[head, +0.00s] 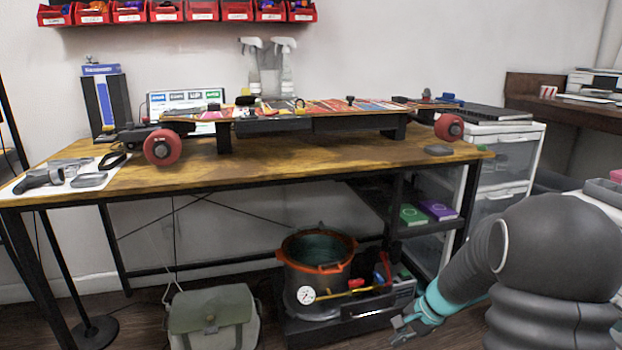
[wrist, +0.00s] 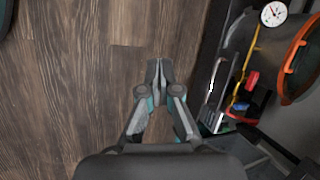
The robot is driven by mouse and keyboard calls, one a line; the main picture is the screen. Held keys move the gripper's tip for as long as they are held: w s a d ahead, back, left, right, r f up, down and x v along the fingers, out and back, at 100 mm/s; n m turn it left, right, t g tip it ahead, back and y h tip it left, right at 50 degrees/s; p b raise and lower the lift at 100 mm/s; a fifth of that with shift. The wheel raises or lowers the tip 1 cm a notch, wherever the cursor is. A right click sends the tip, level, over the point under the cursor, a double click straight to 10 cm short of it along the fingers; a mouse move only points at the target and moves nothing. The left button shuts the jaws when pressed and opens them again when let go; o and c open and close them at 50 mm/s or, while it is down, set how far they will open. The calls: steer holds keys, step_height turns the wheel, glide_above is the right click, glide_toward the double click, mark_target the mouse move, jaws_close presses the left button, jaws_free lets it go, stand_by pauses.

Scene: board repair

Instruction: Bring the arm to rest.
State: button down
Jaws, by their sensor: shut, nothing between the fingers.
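My gripper (head: 403,331) is low at the right of the head view, in front of the right end of the workbench. In the wrist view my gripper (wrist: 157,68) points down at the wooden floor (wrist: 85,75), with its fingers together and nothing between them. My dark arm with a teal wrist comes in from the right of the head view. The fingers are apart from the pot and the black unit beside them.
A workbench (head: 300,168) carries a raised skateboard (head: 310,112) with red wheels. Below it are an orange-rimmed pot (head: 310,275) with a gauge, a black unit (head: 350,315) and a green bag (head: 213,315). White drawers (head: 500,170) stand at the right. Open floor shows in the wrist view.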

steer(key=s+a+r+n+t+h+p, duration=0.1)
steer(key=s+r+n, duration=0.3)
steer(key=s+r, duration=0.4)
steer(key=s+a+r+n+t+h+p, duration=0.1)
steer(key=s+r+n+p, duration=0.3)
steer(key=s+r, duration=0.5)
steer(key=s+a+r+n+t+h+p, duration=0.1)
steer(key=s+a+r+n+h+p, duration=0.1)
steer(key=s+r, duration=0.6)
steer(key=shift+s+a+r+n+p, duration=0.35)
steer(key=shift+a+r+n, duration=0.55)
steer(key=shift+r, duration=0.7)
steer(key=shift+d, duration=0.15)
